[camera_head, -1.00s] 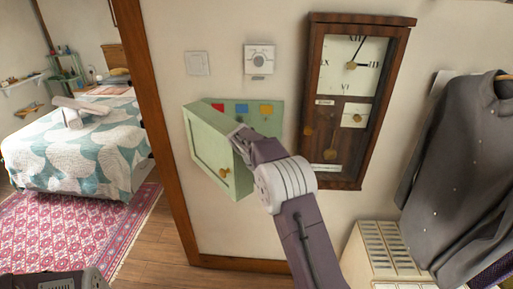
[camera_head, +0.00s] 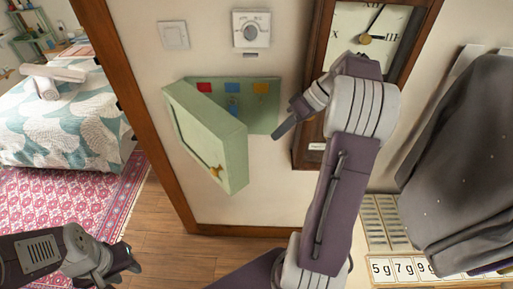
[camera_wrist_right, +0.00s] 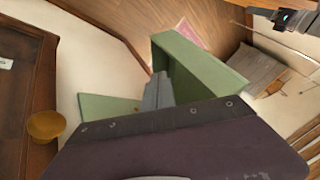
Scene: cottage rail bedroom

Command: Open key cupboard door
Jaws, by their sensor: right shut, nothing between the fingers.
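The pale green key cupboard (camera_head: 262,117) hangs on the wall in the head view. Its door (camera_head: 205,137) stands open, swung out to the left, with a brass knob (camera_head: 217,172) on its outer face. Red, blue and yellow tags show inside. My right gripper (camera_head: 278,134) is shut and empty, just right of the cupboard, apart from the door. In the right wrist view the shut fingers (camera_wrist_right: 158,90) lie in front of the green door (camera_wrist_right: 195,65). My left gripper (camera_head: 132,262) is low at the left, away from the cupboard; its jaws are unclear.
A wooden pendulum clock (camera_head: 365,35) hangs right of the cupboard, behind my right arm. A dark grey garment (camera_head: 465,160) hangs at the right above a cream cabinet (camera_head: 385,220). A wooden door frame (camera_head: 135,110) stands to the left; a thermostat (camera_head: 251,28) is above.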

